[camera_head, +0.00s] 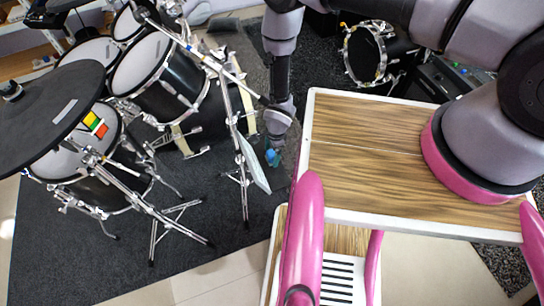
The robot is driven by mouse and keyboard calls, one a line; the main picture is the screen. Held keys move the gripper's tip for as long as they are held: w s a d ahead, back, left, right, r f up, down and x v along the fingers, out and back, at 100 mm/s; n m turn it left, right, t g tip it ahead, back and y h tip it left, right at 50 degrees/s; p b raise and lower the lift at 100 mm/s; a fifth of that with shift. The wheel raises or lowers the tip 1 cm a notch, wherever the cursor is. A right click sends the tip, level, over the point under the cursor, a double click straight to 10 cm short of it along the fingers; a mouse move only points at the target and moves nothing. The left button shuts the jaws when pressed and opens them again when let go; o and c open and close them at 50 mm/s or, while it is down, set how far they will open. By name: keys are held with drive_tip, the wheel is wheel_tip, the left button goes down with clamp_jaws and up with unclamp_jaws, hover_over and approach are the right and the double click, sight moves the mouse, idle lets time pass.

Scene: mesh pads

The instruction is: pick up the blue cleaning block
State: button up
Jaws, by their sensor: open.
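My gripper (275,143) hangs down at the end of my grey arm, left of the wood-topped surface and close to the drum stand. It is open, but its fingers are small and hard to make out. A small blue patch (273,157) shows right at the fingertips. I cannot tell whether it is the blue cleaning block or part of the gripper, nor whether it touches anything. No other clear blue block shows.
A drum kit with black drums (165,78), a dark cymbal pad (50,115) and metal stands fills the left, close to my gripper. A green, yellow and red block (95,123) lies on a drum. A bass drum (368,53) stands behind. Dark carpet (75,240) covers the floor.

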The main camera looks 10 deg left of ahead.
sight(272, 153)
drive_tip(key=c, duration=1.5)
drive_tip(key=shift+o, duration=0.2)
drive_tip(key=shift+r, duration=0.15)
drive_tip(key=shift+w+d+r, duration=0.1)
drive_tip(key=shift+d+r, duration=0.05)
drive_tip(key=shift+r, duration=0.4)
wheel_tip(272, 153, up, 6)
drive_tip(key=shift+r, duration=0.1)
drive_tip(key=w+d, duration=0.5)
drive_tip(key=d, duration=0.3)
drive_tip(key=w+d, duration=0.5)
drive_tip(key=d, duration=0.3)
drive_tip(key=shift+d+f, duration=0.3)
drive_tip(key=shift+d, duration=0.1)
drive_tip(key=shift+w, duration=0.1)
